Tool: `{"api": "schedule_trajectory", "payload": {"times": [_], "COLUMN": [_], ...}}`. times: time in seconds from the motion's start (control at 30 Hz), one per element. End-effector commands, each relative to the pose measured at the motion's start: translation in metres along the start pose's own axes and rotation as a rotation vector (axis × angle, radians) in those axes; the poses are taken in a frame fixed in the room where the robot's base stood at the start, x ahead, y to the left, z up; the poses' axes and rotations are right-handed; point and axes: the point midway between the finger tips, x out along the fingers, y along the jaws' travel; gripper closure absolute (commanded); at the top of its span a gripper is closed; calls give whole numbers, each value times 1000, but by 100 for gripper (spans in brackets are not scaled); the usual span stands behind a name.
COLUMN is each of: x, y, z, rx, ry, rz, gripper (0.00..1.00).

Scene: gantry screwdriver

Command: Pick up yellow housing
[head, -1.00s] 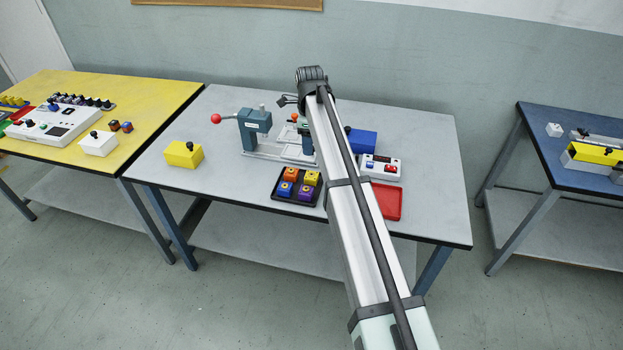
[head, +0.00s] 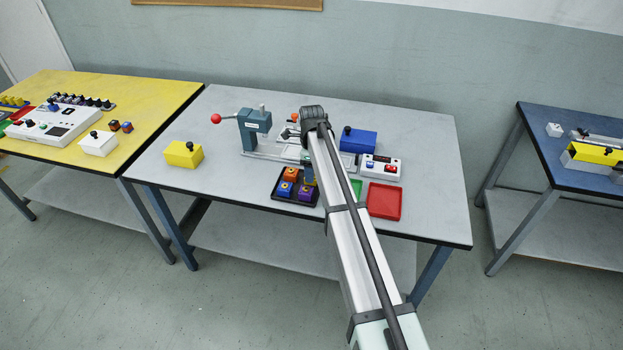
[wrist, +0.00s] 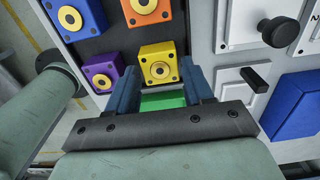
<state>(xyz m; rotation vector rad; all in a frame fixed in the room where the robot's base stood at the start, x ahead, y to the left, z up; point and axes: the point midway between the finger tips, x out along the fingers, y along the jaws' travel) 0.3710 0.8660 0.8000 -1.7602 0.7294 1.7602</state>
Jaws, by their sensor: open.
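The yellow housing (wrist: 158,64) is a small yellow block with a round bore in its top. It sits in the black tray (wrist: 111,42) with an orange housing (wrist: 146,10), a blue housing (wrist: 75,19) and a purple housing (wrist: 101,73). My gripper (wrist: 160,80) is open and empty in the wrist view. Its two blue fingers point at the yellow housing, with their tips near its close edge, one to each side. I cannot tell their height above it. In the head view my arm and gripper hide most of the yellow housing.
A red tray (head: 384,201) and a white button box (head: 380,167) stand right of the black tray. A blue box (head: 358,141) and a lever press (head: 254,130) stand behind. A separate yellow box (head: 184,154) is at the left, with bare table between.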

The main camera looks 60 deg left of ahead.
Motion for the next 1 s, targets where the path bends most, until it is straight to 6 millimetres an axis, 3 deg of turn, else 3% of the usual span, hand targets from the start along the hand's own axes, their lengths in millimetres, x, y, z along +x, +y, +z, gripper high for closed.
{"api": "schedule_trajectory", "payload": {"times": [0.13,0.37,0.77,1.0], "x": [15,15,15,14], "y": [0,0,0,0], "z": [0,0,0,0], "rx": [0,0,0,0], "ry": [0,0,0,0], "rz": [0,0,0,-1], "gripper": [49,50,88,90]}}
